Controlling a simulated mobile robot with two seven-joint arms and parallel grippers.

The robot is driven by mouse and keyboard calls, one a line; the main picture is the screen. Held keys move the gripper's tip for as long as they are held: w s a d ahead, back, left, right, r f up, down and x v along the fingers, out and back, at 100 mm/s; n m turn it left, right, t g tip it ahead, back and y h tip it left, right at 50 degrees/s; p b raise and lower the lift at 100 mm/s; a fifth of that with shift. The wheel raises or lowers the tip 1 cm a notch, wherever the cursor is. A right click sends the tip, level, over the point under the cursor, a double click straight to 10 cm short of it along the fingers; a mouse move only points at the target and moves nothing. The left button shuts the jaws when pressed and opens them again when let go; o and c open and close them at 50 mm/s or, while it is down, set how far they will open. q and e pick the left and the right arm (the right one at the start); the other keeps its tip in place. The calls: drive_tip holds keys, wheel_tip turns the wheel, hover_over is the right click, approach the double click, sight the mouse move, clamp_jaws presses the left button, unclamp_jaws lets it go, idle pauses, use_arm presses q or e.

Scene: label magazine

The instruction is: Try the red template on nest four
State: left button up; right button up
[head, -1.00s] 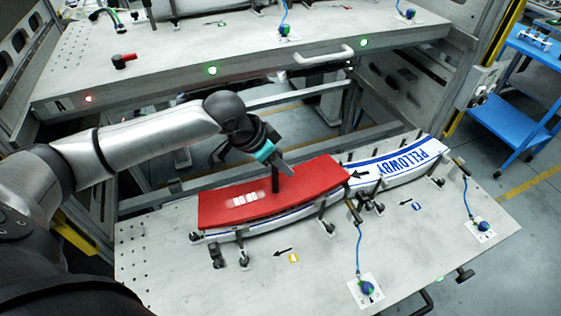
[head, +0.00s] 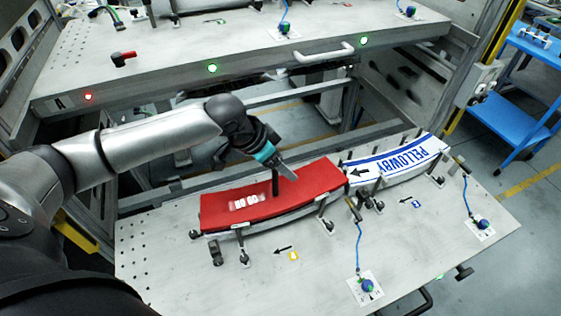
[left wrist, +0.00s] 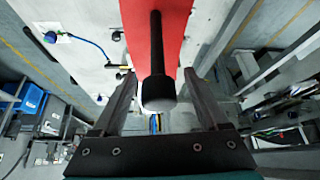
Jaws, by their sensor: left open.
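The red template (head: 300,180), a curved plate with a white marking, lies over the left nest on the lower table, between the upright pins. A thin pale edge shows beneath it. Its black handle (head: 275,183) stands up from the plate. My left gripper (head: 285,170) is above the template, by the handle. In the left wrist view, the handle's round knob (left wrist: 158,92) is between the open fingers (left wrist: 160,105), with a gap on both sides, and the red plate (left wrist: 170,25) is behind it. The nest's number is too small to read. My right gripper is in neither view.
A white and blue label stack (head: 412,158) lies in the neighbouring nest to the right. Pins and clamps (head: 370,200) stand between the nests. An upper drawer (head: 190,55) with a handle is behind.

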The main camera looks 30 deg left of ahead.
use_arm(q)
drive_tip(key=shift+f, duration=0.1)
drive_tip(key=p+v, duration=0.2)
drive_tip(key=v, duration=1.3)
drive_tip(key=shift+s, duration=0.1)
